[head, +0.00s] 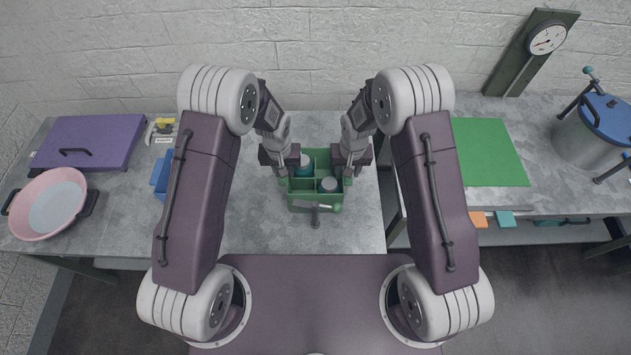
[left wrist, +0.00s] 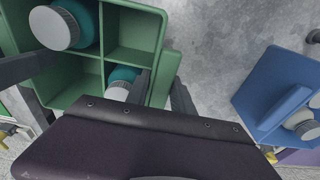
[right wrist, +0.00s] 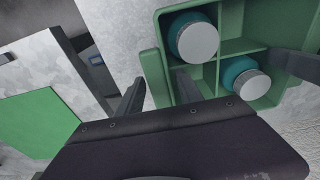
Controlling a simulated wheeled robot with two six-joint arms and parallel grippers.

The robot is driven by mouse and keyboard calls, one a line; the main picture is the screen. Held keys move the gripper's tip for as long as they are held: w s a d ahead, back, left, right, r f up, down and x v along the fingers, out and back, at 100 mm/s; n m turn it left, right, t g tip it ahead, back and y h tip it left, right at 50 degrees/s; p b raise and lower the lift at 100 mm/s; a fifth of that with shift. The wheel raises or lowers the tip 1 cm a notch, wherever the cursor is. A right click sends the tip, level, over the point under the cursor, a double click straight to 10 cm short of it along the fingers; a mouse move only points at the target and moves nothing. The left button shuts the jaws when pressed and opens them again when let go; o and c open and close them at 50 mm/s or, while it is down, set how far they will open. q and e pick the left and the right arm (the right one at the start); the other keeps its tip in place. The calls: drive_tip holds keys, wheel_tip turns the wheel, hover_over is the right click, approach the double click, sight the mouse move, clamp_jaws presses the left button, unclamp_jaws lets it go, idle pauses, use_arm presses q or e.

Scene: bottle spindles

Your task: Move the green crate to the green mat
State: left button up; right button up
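The green crate (head: 301,206) stands on the middle counter, with teal, grey-capped bottles in two diagonal compartments: one at the back left (head: 303,165), one at the front right (head: 328,185). My left gripper (head: 283,168) is at its left side and my right gripper (head: 351,163) at its right side. In the left wrist view, the fingers lie on either side of the crate's side wall (left wrist: 172,78). In the right wrist view, they straddle the opposite side plate (right wrist: 153,75). Firm contact cannot be made out. The green mat (head: 488,152) lies empty on the right counter.
A gap separates the middle and right counters. A grey tool-like thing (head: 315,211) is at the crate's front. A blue container (head: 160,176), purple board (head: 88,140) and pink basin (head: 50,204) are left. A blue-lidded pot (head: 590,135) stands right of the mat.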

use_arm(q)
clamp_jaws()
use_arm(e)
drive_tip(key=c, duration=0.5)
clamp_jaws()
use_arm(q)
drive_tip(key=shift+r, duration=0.1)
use_arm(e)
drive_tip(key=shift+r, duration=0.1)
